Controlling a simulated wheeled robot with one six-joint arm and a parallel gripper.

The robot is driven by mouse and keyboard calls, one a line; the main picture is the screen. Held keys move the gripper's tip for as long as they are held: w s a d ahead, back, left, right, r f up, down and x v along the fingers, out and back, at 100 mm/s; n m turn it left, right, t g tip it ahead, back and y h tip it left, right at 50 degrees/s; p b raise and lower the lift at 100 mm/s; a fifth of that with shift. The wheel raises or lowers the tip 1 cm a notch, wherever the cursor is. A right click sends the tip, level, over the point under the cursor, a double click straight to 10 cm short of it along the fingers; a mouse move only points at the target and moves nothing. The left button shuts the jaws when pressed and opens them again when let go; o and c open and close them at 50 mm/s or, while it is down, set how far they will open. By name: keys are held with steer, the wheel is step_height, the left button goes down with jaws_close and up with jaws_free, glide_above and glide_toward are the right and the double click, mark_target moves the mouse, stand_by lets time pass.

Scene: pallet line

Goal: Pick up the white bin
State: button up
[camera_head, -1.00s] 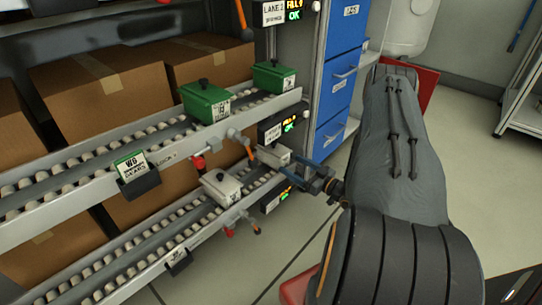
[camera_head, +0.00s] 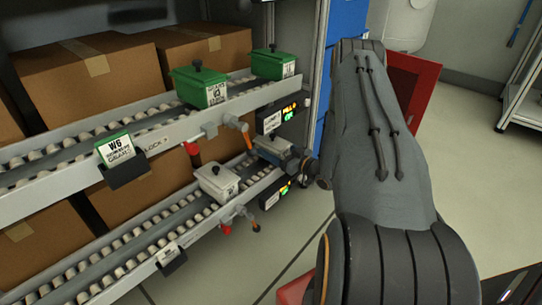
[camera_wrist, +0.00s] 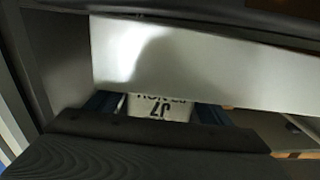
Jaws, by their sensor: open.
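A white bin (camera_head: 217,182) with a dark knob on its lid sits on the lower roller lane in the head view.
Green bins (camera_head: 200,87) and (camera_head: 272,64) stand on the upper lane, just above my gripper. A pale panel (camera_wrist: 200,60) crosses the wrist view above the bin. Lit lane displays (camera_head: 278,115) and a blue cabinet (camera_head: 345,25) are close by.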

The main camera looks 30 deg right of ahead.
steer(key=shift+w, duration=0.2)
steer(key=c, duration=1.7)
steer(key=shift+a+r, duration=0.1)
steer(key=shift+r, duration=0.1)
